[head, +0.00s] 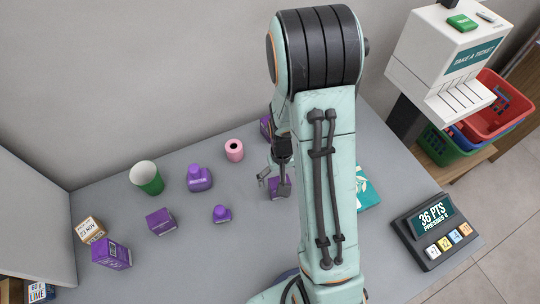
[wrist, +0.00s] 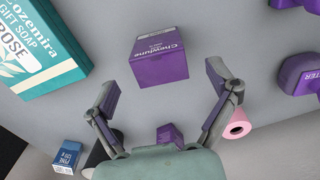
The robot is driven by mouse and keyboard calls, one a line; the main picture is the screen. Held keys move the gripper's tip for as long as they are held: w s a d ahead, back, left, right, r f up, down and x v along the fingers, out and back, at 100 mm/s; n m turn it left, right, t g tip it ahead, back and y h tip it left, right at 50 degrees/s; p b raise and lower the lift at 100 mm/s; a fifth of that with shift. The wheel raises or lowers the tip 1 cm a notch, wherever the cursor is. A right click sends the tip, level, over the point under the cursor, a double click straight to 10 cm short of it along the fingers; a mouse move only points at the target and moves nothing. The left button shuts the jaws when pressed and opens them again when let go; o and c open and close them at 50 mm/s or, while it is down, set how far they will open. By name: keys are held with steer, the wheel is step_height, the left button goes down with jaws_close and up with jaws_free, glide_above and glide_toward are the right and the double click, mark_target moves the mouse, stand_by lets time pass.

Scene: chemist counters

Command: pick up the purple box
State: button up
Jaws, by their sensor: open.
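Several purple boxes are in view; the frames do not tell which one is meant. In the wrist view a purple "Chewtune" box (wrist: 160,68) lies ahead of my gripper (wrist: 174,72), between the directions of its two spread fingers. The gripper is open and empty. In the head view my gripper (head: 274,182) hangs over a purple box (head: 277,194), which it partly covers. Another purple box (head: 265,127) is half hidden behind my arm. Two more purple boxes stand at left, one lettered (head: 111,254) and one smaller (head: 160,222).
A teal soap box (wrist: 42,55) is beside the Chewtune box. A points display (head: 436,230) is at right. The front middle counter is clear.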

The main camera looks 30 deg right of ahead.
step_height(320, 180, down, 6)
steer(key=c, duration=1.1)
